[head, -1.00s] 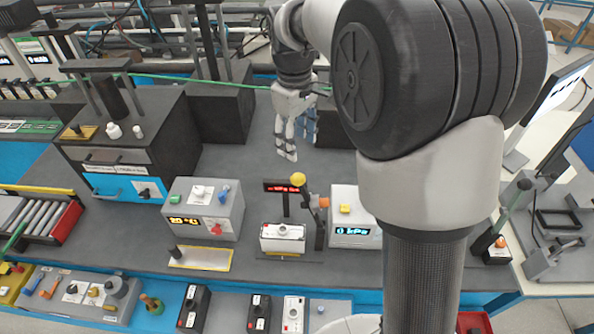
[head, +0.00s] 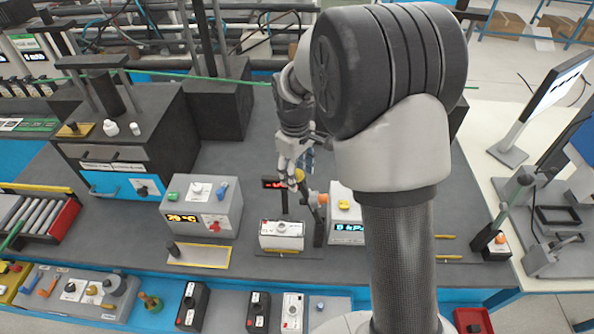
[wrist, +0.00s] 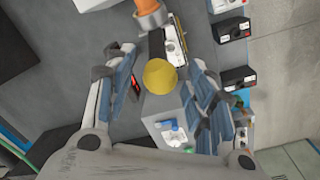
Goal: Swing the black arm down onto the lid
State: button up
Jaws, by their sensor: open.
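The black arm (head: 320,228) stands roughly upright beside the small white box, with an orange piece (head: 322,199) near its top and a yellow ball knob (head: 299,174) at its end. The box's white lid (head: 282,228) carries a round knob and lies below and left of the arm. My gripper (head: 293,181) is open at the yellow knob and partly hides it. In the wrist view the yellow ball (wrist: 160,76) sits between my spread fingers, with visible gaps on both sides. The lid (wrist: 173,46) shows beyond the ball.
A grey box with a temperature display (head: 202,207) stands left of the lid. A box with a kPa display (head: 346,228) stands close to the right of the black arm. A small red display (head: 273,184) is behind the lid. Several switch boxes line the front edge.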

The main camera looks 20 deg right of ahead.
jog(key=shift+c, duration=0.2)
grip_shut()
dwell(0.3)
